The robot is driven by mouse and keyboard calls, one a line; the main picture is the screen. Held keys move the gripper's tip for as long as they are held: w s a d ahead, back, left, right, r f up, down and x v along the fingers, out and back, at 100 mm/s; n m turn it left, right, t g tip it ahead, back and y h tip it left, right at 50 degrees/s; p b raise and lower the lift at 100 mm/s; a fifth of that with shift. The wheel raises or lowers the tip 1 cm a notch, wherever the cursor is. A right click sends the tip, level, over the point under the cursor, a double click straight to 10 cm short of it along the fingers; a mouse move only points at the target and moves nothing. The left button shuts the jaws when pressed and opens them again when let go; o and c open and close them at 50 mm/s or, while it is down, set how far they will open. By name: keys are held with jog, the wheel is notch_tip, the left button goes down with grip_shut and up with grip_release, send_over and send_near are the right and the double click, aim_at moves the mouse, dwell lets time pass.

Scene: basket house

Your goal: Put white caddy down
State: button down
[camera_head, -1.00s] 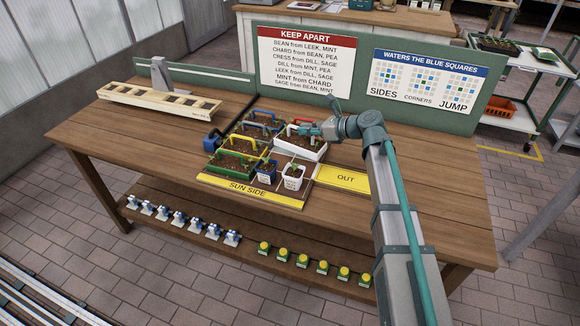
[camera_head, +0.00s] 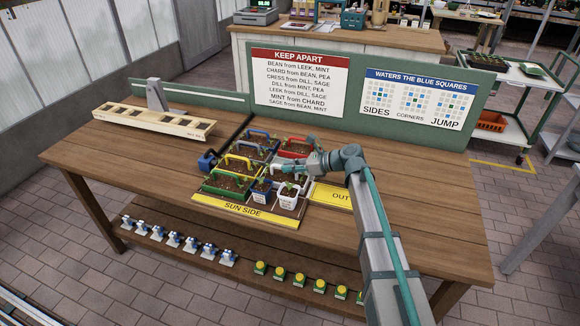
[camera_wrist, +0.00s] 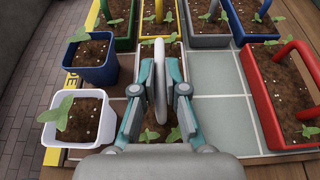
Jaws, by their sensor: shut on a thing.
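My gripper (camera_wrist: 160,88) is shut on the upright handle of the white caddy (camera_wrist: 160,72) in the wrist view. Soil and small green leaves show below the handle; my fingers and wrist hide most of the caddy's body. In the head view, my gripper (camera_head: 289,170) is over the front right part of the planting board, behind the white pot (camera_head: 287,195). The caddy is low there and mostly covered; I cannot tell whether its base touches the board. Bare grey-green squares (camera_wrist: 222,112) lie between it and the red caddy (camera_wrist: 262,97).
Green (camera_head: 226,183), yellow, grey and blue caddies crowd the board's left and back. A small blue pot (camera_head: 260,190) stands beside the white pot. The yellow OUT strip (camera_head: 331,196) lies to the right. The table's right side is clear.

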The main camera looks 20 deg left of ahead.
jog(key=shift+f, duration=0.1)
jog(key=c, duration=1.2)
grip_release()
jog(key=shift+d, duration=0.15)
jog(key=b+v, duration=0.1)
jog(key=v, duration=1.1)
jog(key=shift+b, duration=0.4)
